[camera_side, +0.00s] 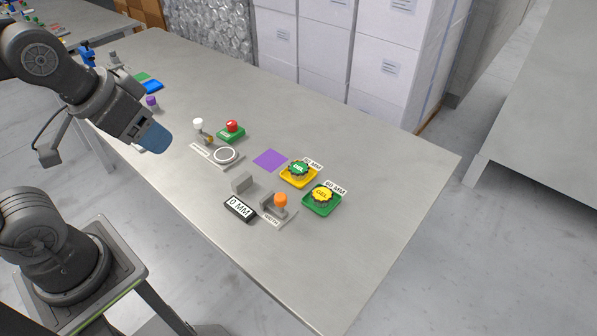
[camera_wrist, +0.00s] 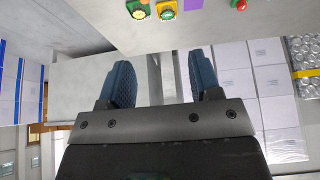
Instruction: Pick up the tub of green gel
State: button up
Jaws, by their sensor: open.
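A tub with a green top (camera_side: 299,167) stands on a yellow tray (camera_side: 289,179) right of the table's middle. A tub with a yellow top (camera_side: 322,194) stands on a green tray (camera_side: 320,211) just in front of it. In the wrist view, the green-topped tub (camera_wrist: 167,14) and the yellow-topped tub (camera_wrist: 138,14) show at the top edge. My gripper (camera_side: 155,137) is above the table's left part, well away from both tubs. In the wrist view its blue fingers (camera_wrist: 162,82) are apart with nothing between them.
A purple square (camera_side: 270,160) lies left of the yellow tray. A grey block (camera_side: 241,182), a display reading 0 MM (camera_side: 240,208) and an orange-knobbed lever (camera_side: 281,201) stand nearby. A red button (camera_side: 232,127) and white ring (camera_side: 224,155) are farther left. The table's right end is clear.

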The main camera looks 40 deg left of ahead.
jog(key=n+g+h, duration=0.2)
jog(key=n+h, duration=0.1)
jog(key=n, duration=2.4)
send_over(298, 167)
jog(key=s+a, duration=0.2)
notch_tip(298, 167, down, 29)
jog(key=shift+r, duration=0.1)
jog(key=shift+d+x, duration=0.2)
jog(key=shift+x, duration=2.9)
